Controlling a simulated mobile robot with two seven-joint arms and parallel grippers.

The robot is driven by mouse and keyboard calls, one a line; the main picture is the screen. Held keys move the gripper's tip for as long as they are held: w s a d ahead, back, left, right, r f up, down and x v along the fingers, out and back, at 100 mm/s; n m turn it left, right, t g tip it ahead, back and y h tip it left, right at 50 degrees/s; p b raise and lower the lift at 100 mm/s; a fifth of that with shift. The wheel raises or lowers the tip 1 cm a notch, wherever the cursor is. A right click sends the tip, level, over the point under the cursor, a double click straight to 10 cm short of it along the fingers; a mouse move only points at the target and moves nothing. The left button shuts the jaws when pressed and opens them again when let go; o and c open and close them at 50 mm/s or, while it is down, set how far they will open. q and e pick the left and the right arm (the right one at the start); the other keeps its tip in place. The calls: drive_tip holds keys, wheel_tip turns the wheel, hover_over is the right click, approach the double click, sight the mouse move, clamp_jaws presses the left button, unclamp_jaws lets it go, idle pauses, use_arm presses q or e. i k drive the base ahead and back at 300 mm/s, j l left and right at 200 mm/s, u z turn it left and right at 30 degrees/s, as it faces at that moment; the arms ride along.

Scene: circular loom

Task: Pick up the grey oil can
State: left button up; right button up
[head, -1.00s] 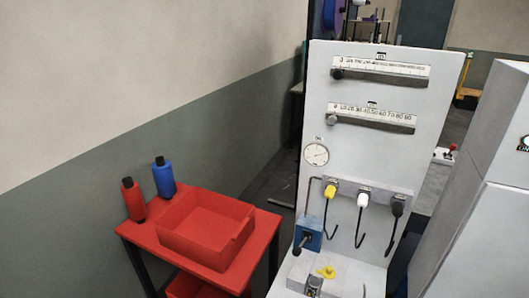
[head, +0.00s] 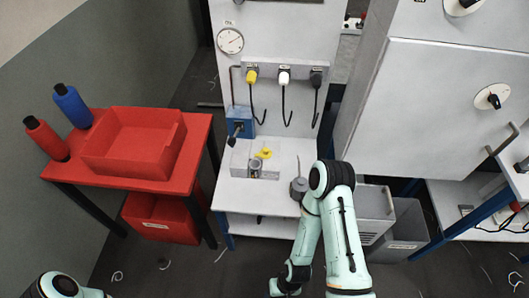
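The grey oil can (head: 299,188) stands upright on the white bench, near its right side. It is a small can with a thin spout pointing up. My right arm's elbow is just right of it in the picture and may cover part of its right edge. The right forearm runs down from there to the bottom edge, where dark wrist parts show but no fingers can be made out. Only a piece of my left arm shows in the bottom left corner; its gripper is out of the frame. Nothing holds the can.
The white bench (head: 283,205) also bears a block with a yellow knob (head: 264,153) and a blue vice-like device (head: 240,121). Hooked cables hang behind. A red table with a red tray (head: 135,142) and two bottles stands left. Grey bins (head: 402,237) stand right.

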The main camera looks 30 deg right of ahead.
sight(299, 187)
drive_tip(key=z, duration=1.45)
